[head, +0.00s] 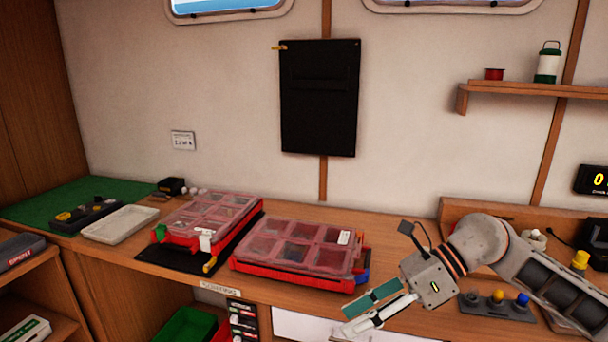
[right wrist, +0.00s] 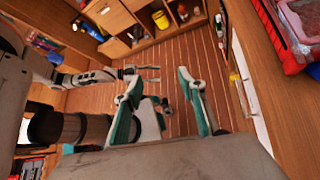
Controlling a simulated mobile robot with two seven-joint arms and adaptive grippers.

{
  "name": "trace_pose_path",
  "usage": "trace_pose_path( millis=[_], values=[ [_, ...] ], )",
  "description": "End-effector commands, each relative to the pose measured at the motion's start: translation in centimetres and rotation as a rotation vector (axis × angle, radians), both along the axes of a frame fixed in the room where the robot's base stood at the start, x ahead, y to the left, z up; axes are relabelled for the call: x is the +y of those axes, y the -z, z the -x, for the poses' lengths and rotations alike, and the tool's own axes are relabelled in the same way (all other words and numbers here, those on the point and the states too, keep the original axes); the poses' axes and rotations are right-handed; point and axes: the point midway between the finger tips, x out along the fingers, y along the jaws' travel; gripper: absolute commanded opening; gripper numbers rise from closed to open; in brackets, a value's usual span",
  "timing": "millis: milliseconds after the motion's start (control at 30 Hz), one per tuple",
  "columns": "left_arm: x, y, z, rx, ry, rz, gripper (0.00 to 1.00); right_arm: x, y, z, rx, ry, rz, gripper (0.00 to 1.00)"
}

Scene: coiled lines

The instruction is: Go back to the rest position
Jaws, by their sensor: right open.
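My right gripper (head: 352,317) is at the lower right of the head view, in front of the bench edge, pointing down and left. Its two teal-lined fingers are apart. A grey arm, seemingly my left one, reaches in from the left of that view. Its small gripper end (right wrist: 146,74) is too small to read surely. The head view does not show my left gripper.
Two red organiser cases with clear lids, the left one (head: 205,215) and the right one (head: 297,249), lie on the wooden bench (head: 330,213). A grey tray (head: 120,224) is further left. Knobbed block (head: 497,306) sits beside my right arm. Open floor (right wrist: 175,120) lies below.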

Motion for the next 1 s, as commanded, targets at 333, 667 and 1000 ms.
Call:
trace_pose_path(
  millis=[333,667,1000],
  values=[
    [0.0,0.5,0.6,0.013,0.000,-0.001,0.40,8.3,-1.5,3.1,0.502,0.223,-0.644,0.40],
    [0.0,0.7,0.7,0.017,0.000,-0.001,0.40,4.6,2.6,-0.9,1.114,0.695,-1.159,0.40],
    [0.0,0.6,0.7,0.015,0.001,-0.002,0.40,-4.9,20.6,1.2,1.765,1.385,-1.508,0.40]
  ],
)
